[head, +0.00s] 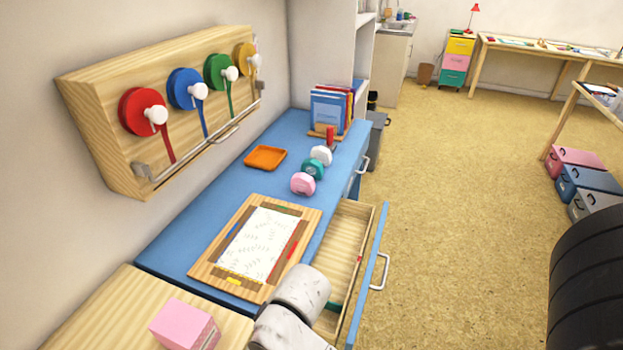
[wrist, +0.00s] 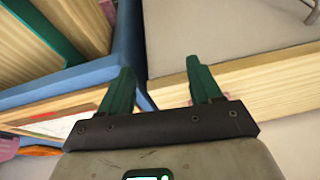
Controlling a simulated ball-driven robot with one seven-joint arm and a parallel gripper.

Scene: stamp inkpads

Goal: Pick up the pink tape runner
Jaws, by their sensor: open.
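The pink tape runner (head: 303,183) is a small rounded pink and white piece standing on the blue desk top, nearest in a short row with a teal one (head: 313,169) and a white one (head: 321,155). My gripper (wrist: 161,88) shows in the wrist view with its two green fingers apart and nothing between them. In the head view my pale arm covers most of the gripper, low over the front of the desk near the open drawer. A pink patch shows at the wrist view's left edge; I cannot tell what it is.
A wooden board with paper (head: 258,242) lies on the blue desk (head: 190,240). The drawer (head: 345,240) stands open on the right. An orange tray (head: 265,157) and upright books (head: 330,110) are farther back. A pink box (head: 184,325) sits near front. Tape reels hang on the wall.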

